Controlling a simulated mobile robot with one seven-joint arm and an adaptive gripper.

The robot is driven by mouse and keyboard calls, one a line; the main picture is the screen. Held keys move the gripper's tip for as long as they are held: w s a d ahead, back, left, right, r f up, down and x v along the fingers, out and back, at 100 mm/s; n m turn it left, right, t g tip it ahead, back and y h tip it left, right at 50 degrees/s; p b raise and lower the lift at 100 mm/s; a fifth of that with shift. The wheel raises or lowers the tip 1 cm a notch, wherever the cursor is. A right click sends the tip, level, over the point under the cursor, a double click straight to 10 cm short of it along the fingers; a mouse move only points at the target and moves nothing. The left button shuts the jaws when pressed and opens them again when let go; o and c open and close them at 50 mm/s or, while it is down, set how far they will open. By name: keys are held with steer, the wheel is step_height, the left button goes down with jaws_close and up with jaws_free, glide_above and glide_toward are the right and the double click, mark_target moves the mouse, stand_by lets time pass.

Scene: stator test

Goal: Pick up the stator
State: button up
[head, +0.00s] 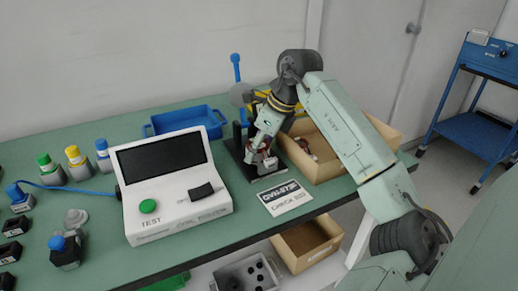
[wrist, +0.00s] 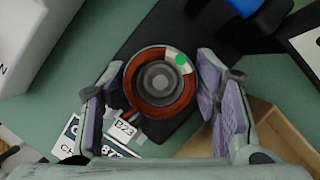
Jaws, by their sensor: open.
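The stator (wrist: 133,84) is a round part with a copper-red ring, a grey stepped centre and a green dot on a pale patch of its rim. In the wrist view it sits upright on a black fixture (wrist: 130,42), with a tag marked B23 beside it. My gripper (wrist: 158,80) is open, with one purple-padded finger on each side of the stator. Gaps seem to show at both sides; exact contact is unclear. In the head view my gripper (head: 262,158) is down at the black fixture (head: 238,165) and largely hides the stator.
A cardboard box (head: 375,143) holding reddish parts stands right of the fixture. A white test device (head: 180,212) with a screen and green button is to the left. A blue tray (head: 160,120) lies behind it. A printed card (head: 284,197) lies in front.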

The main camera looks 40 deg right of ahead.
steer(key=shift+c, duration=0.5)
steer(key=c, duration=1)
